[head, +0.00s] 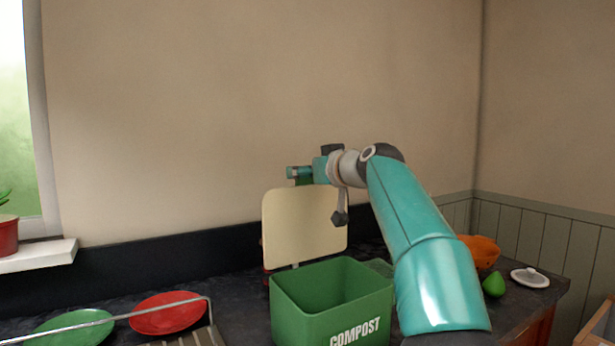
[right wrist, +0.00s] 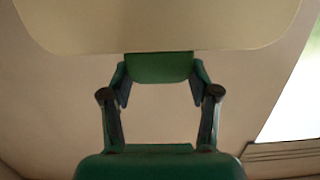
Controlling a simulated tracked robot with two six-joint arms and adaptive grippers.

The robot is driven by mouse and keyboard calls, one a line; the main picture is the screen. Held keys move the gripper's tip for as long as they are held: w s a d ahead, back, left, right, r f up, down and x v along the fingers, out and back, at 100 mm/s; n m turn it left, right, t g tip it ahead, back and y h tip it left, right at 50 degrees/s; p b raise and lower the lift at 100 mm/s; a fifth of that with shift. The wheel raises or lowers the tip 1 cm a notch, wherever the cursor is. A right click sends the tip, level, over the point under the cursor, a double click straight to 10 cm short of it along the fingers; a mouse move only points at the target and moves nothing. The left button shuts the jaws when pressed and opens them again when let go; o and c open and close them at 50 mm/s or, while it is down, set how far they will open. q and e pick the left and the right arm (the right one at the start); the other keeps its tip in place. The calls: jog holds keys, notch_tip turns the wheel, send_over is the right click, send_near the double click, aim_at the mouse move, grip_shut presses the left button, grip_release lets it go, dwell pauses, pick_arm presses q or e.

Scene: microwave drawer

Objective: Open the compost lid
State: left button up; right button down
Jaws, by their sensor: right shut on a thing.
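The green compost bin (head: 335,325), labelled COMPOST, stands on the dark counter with its top open. A cream panel with rounded corners, which looks like its lid (head: 304,228), stands about upright at the bin's back edge. The lid (right wrist: 160,22) fills the top of the right wrist view, with a green tab (right wrist: 160,68) at its edge. My right gripper (head: 300,174) is at the lid's top edge. In the right wrist view, my right gripper (right wrist: 160,86) is shut on this green tab. My left gripper is not in view.
A red plate (head: 168,313) and a green plate (head: 75,328) lie at the left by a metal rack. At the right are an orange bowl (head: 484,251), a green fruit (head: 494,285) and a white lid-like dish (head: 530,278). A wall stands behind the counter.

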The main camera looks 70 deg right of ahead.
jog(key=shift+c, duration=1.2)
grip_release()
jog(key=v, duration=1.2)
jog(key=shift+f, duration=0.1)
